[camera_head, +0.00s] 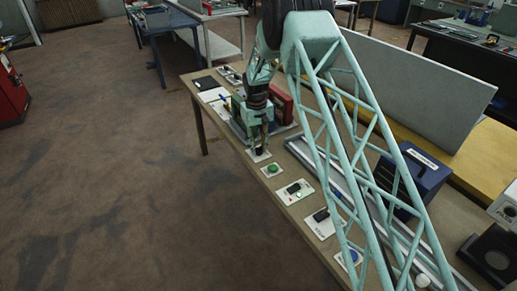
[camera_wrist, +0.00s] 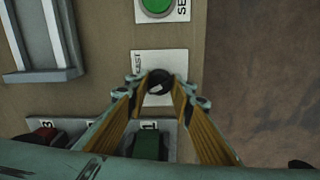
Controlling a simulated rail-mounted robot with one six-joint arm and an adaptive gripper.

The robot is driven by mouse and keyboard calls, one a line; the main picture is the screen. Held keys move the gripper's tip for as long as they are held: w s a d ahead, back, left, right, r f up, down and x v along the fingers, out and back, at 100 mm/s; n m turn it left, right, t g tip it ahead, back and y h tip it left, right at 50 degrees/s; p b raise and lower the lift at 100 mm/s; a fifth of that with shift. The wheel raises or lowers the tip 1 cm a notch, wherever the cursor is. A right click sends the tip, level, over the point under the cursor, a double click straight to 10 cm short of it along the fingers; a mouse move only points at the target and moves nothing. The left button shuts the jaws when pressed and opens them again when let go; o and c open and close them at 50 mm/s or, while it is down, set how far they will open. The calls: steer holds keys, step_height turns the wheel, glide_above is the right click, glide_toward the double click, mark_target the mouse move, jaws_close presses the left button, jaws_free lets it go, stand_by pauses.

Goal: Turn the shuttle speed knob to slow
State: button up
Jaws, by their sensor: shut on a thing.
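The shuttle speed knob (camera_wrist: 157,82) is a small round black knob on a white plate (camera_wrist: 160,62) in the wrist view. Lettering that seems to read FAST stands at the plate's upper left. A light mark shows on the knob, but I cannot tell its exact setting. My gripper (camera_wrist: 157,80) is shut on the knob, with one fingertip at its left side and one at its right. In the head view my gripper (camera_head: 258,149) points down at the white plate (camera_head: 258,156) near the bench's front edge; the knob is hidden there.
A green button (camera_head: 272,170) sits on the neighbouring plate, with black switches (camera_head: 294,189) farther along the bench. A metal rail (camera_wrist: 40,35) runs beside the plates.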

steer(key=shift+n, duration=1)
steer(key=o, duration=0.9)
steer(key=shift+c, duration=0.2)
steer(key=shift+r, duration=0.2)
step_height(320, 180, up, 12)
steer(key=shift+s+a+f, duration=0.15)
steer(key=shift+a, duration=0.05)
